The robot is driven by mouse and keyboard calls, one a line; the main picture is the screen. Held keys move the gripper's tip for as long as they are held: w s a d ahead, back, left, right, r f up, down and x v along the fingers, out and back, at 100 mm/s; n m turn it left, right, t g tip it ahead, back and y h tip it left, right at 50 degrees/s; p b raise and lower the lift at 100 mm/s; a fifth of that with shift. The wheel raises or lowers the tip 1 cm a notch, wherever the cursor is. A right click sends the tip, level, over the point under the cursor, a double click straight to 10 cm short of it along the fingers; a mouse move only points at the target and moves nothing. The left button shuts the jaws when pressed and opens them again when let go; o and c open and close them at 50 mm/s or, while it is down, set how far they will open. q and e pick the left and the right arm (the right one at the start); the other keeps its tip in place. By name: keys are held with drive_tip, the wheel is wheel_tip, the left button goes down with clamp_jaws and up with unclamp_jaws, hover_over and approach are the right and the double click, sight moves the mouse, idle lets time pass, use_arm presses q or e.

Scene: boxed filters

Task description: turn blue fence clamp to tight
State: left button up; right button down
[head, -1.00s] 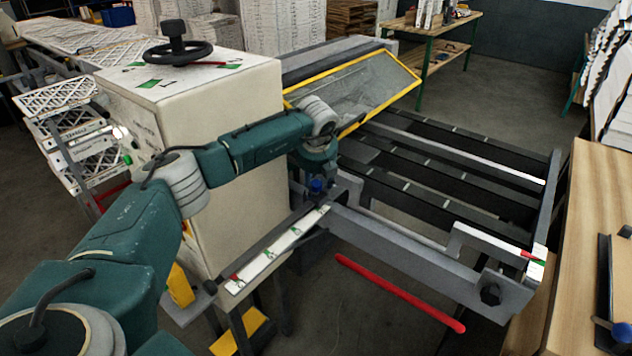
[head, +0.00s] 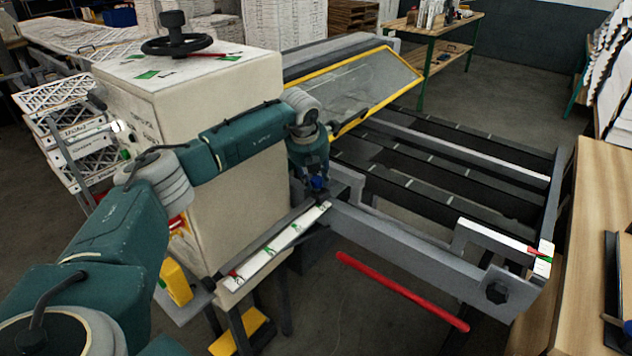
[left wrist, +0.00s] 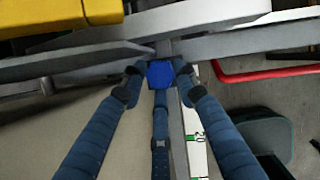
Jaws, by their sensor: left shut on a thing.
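The blue fence clamp (head: 317,182) sits at the near end of the grey rail, beside the white scale strip (head: 275,246) with green and red marks. In the left wrist view it shows as a blue knob (left wrist: 160,74) between my fingertips. My left gripper (head: 318,178) reaches down onto it from above, and its fingers are shut on the knob from both sides. The gripper hides most of the clamp in the head view. I cannot tell from the knob which way it is turned.
The large cream machine housing (head: 235,185) stands left of the clamp, with a black handwheel (head: 177,44) on top. A yellow-framed clear guard (head: 360,88) is behind. A red bar (head: 400,291) juts out at the front. A wooden bench (head: 590,230) stands at right.

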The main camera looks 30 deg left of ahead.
use_arm(q)
drive_tip(key=m, duration=0.2)
drive_tip(key=m+h+b, duration=0.1)
drive_tip(key=shift+s+a+f+m+h, duration=0.1)
drive_tip(key=shift+s+f+m+h, duration=0.1)
drive_tip(key=shift+f+m+h, duration=0.15)
drive_tip(key=m+h, duration=0.1)
drive_tip(key=m, duration=0.3)
drive_tip(key=shift+a, duration=0.1)
drive_tip(key=shift+m+g+h, duration=0.25)
drive_tip(key=shift+g, duration=0.05)
drive_tip(key=shift+a, duration=0.15)
drive_tip(key=o, duration=1.1)
drive_tip(key=shift+s+r, duration=0.1)
drive_tip(key=shift+r, duration=0.1)
drive_tip(key=shift+r, duration=0.2)
